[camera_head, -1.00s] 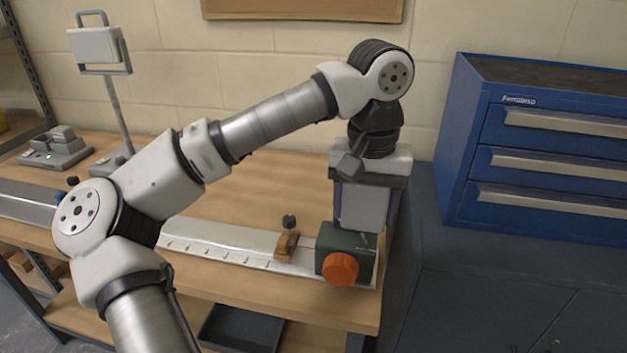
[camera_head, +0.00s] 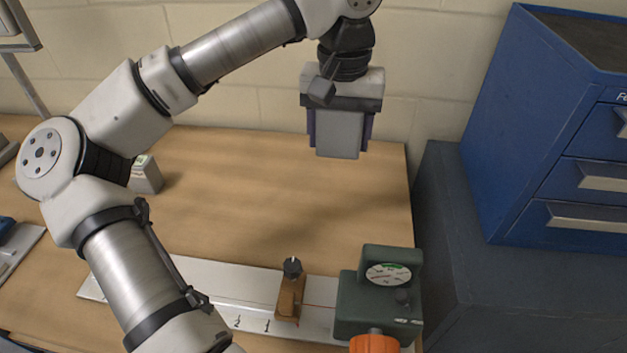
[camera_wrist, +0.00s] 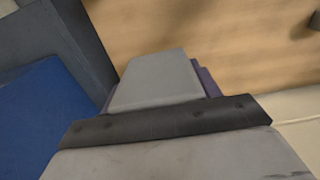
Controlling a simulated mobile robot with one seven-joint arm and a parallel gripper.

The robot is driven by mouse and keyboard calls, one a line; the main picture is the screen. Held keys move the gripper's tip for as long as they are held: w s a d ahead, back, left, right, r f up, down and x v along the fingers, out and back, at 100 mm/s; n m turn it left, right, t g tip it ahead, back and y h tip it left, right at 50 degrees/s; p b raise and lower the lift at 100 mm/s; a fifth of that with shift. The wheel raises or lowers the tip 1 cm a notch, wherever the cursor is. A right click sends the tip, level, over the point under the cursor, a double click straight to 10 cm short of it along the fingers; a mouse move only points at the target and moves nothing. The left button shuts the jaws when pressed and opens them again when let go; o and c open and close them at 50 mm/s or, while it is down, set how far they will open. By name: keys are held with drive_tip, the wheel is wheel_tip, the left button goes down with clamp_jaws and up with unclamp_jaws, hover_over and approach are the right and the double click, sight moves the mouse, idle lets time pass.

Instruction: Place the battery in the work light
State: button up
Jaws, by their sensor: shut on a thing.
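My gripper (camera_head: 338,150) is high over the back right of the bench, pointing down. A wide grey finger faces the head camera. Behind it is a dark purple block, which I take to be the battery (camera_head: 369,128); only its edges show on both sides. The gripper is shut on it.
A green gauge box (camera_head: 375,305) with an orange knob and a brown block (camera_head: 289,297) sit on a ruled rail at the front. A small grey box (camera_head: 146,175) stands behind my arm. Blue drawers (camera_head: 540,140) stand right. The bench's middle is clear.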

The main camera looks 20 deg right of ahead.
sight(331, 223)
drive_tip(key=shift+w, duration=0.3)
drive_tip(key=shift+w+f, duration=0.1)
drive_tip(key=shift+f, duration=0.1)
wheel_tip(331, 223, down, 19)
drive_tip(key=p, duration=0.4)
drive_tip(key=shift+f, duration=0.2)
drive_tip(key=shift+f, duration=0.2)
drive_tip(key=o, duration=1.4)
drive_tip(key=shift+r, duration=0.1)
